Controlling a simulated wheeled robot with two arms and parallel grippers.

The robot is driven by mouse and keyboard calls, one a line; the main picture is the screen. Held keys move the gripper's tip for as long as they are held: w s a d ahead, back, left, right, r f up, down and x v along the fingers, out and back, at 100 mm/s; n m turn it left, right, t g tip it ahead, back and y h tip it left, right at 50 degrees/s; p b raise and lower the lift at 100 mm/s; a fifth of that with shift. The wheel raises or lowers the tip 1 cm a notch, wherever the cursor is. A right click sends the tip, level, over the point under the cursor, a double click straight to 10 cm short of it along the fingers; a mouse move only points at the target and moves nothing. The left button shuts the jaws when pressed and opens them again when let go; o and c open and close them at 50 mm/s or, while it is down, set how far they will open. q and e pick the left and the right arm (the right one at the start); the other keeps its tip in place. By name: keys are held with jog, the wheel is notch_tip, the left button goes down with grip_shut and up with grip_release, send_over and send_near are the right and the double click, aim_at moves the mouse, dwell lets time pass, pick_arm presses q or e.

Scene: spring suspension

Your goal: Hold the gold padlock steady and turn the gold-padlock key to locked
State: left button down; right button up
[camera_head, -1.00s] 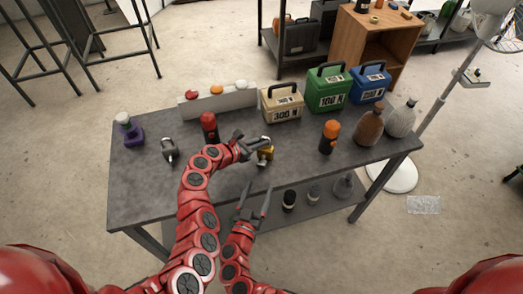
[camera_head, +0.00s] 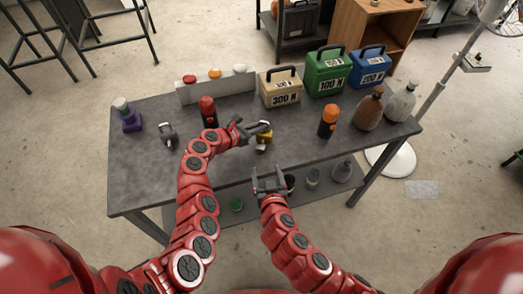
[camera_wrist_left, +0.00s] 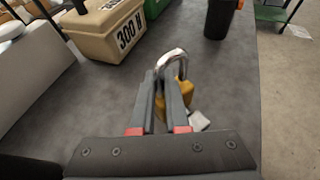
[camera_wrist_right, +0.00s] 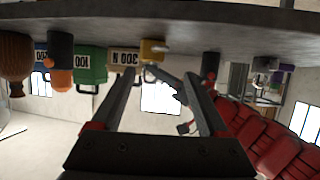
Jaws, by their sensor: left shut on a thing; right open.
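The gold padlock (camera_head: 263,143) is on the grey table near its front edge. It also shows in the left wrist view (camera_wrist_left: 178,97), with its silver shackle up between my fingers. My left gripper (camera_head: 264,130) is shut on the padlock at the shackle. A pale silver key (camera_wrist_left: 199,121) sticks out low on the padlock; its exact angle is hard to tell. My right gripper (camera_head: 268,178) is open and empty in front of the table edge, apart from the padlock. The right wrist view is upside down and shows the padlock (camera_wrist_right: 152,48) beyond the open fingers.
Another padlock (camera_head: 167,134) and a purple object (camera_head: 128,118) stand at the left. A red-topped bottle (camera_head: 208,110) is close to my left arm. An orange-capped bottle (camera_head: 328,121) stands right of the padlock. Weight boxes (camera_head: 281,91) line the back. A lower shelf (camera_head: 220,207) holds bottles.

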aim_at(260, 147)
jog(key=x, duration=1.1)
jog(key=shift+w+a, duration=0.15)
jog(key=shift+w, duration=0.25)
jog(key=shift+r, duration=0.1)
grip_shut()
